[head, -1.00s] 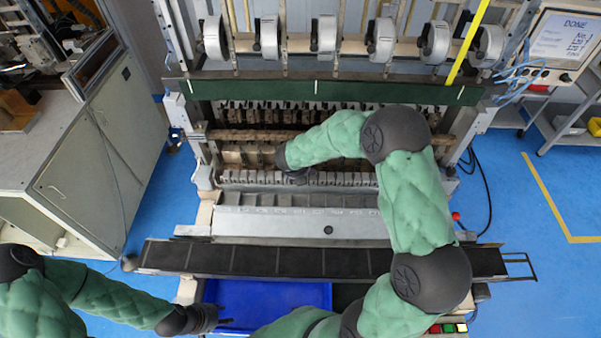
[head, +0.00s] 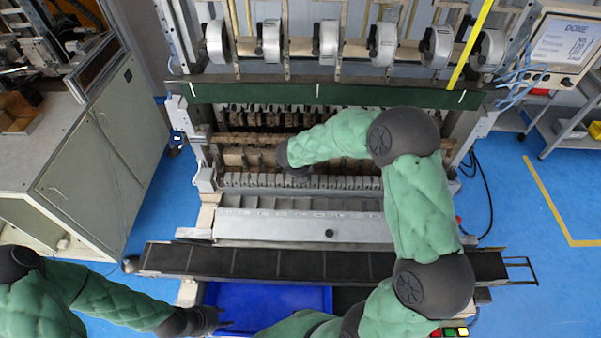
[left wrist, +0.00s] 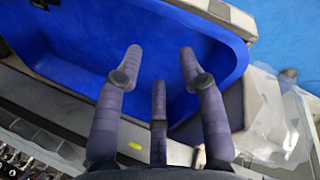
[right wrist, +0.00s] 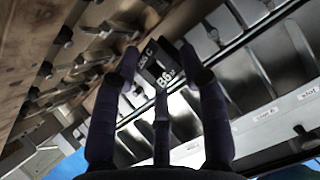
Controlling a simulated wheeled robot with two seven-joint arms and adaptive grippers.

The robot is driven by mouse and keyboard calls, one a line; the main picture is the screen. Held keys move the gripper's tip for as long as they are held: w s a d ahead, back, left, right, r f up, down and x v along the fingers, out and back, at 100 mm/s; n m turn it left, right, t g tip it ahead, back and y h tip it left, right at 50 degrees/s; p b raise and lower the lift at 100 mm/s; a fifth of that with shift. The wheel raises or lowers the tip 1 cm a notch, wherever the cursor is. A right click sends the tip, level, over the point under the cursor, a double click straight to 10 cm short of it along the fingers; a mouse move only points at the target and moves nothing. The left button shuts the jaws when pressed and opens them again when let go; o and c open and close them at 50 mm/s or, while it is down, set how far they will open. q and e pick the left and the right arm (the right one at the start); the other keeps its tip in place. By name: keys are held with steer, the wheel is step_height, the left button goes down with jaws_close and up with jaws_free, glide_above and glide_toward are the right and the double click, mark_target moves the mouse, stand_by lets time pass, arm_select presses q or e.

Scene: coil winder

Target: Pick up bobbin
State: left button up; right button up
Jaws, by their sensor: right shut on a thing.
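The piece sits between the fingertips. In the head view my right arm reaches from the lower right into the winding machine, and its gripper (head: 292,168) is just above the row of grey holders. The bobbin cannot be made out there. My left gripper (left wrist: 160,62) is open and empty over the blue bin (left wrist: 75,40); in the head view it shows (head: 212,320) at the bin's left edge.
The dark segmented tray (head: 255,263) crosses the machine's front, with the blue bin (head: 265,300) below it. Wire spools (head: 327,40) and a green bar (head: 280,92) are above the work area.

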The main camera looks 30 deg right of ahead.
steer(key=s+a+r, duration=0.8)
steer(key=a+r, duration=0.2)
steer(key=a, duration=0.1)
steer(key=shift+s+a+r, duration=0.15)
steer(key=shift+s+r, duration=0.25)
